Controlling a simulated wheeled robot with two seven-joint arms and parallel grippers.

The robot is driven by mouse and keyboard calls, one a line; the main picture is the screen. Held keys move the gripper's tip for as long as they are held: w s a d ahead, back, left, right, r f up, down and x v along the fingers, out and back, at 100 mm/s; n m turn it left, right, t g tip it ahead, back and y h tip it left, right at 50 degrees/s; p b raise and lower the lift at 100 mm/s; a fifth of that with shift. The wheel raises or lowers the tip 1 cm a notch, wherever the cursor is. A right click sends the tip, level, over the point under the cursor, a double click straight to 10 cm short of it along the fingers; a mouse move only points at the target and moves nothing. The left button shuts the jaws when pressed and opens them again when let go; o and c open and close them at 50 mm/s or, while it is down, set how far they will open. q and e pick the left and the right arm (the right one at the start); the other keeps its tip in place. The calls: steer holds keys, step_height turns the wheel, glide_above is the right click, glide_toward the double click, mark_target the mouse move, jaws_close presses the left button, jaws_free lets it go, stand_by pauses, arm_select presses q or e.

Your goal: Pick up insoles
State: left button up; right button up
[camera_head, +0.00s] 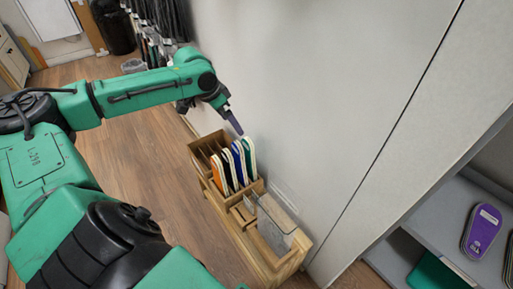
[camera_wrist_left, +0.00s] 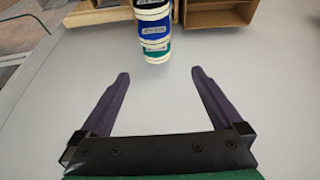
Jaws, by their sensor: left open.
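Several insoles (camera_head: 238,163) stand upright side by side in a wooden rack (camera_head: 258,187) against the grey wall, in orange, blue and green with pale edges. My left gripper (camera_head: 236,124) is above the insoles, close to their upper ends and apart from them. In the left wrist view the left gripper (camera_wrist_left: 157,78) is open and empty, its two dark purple fingers spread. The insole ends (camera_wrist_left: 154,28), black, blue and green with small labels, show beyond the fingertips, roughly centred between them. My right gripper is not in view.
The rack's front part holds a clear panel (camera_head: 272,222). Empty slots (camera_head: 207,148) are at its far end. A grey shelf (camera_head: 440,225) at the right holds a purple insole-like item (camera_head: 482,231) and a green one (camera_head: 436,273). Wooden floor (camera_head: 150,160) is clear left of the rack.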

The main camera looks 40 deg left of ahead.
mark_target(245, 141)
arm_select(q)
steer(key=b+x, duration=0.1)
steer(key=x, duration=0.7)
steer(key=shift+s, duration=0.1)
steer(key=x, duration=0.1)
steer(key=b+x, duration=0.1)
steer(key=x, duration=0.1)
steer(key=b+x, duration=0.1)
steer(key=x, duration=0.1)
steer(key=shift+d+r, duration=0.1)
steer(key=shift+d, duration=0.25)
steer(key=shift+c, duration=0.9)
jaws_close()
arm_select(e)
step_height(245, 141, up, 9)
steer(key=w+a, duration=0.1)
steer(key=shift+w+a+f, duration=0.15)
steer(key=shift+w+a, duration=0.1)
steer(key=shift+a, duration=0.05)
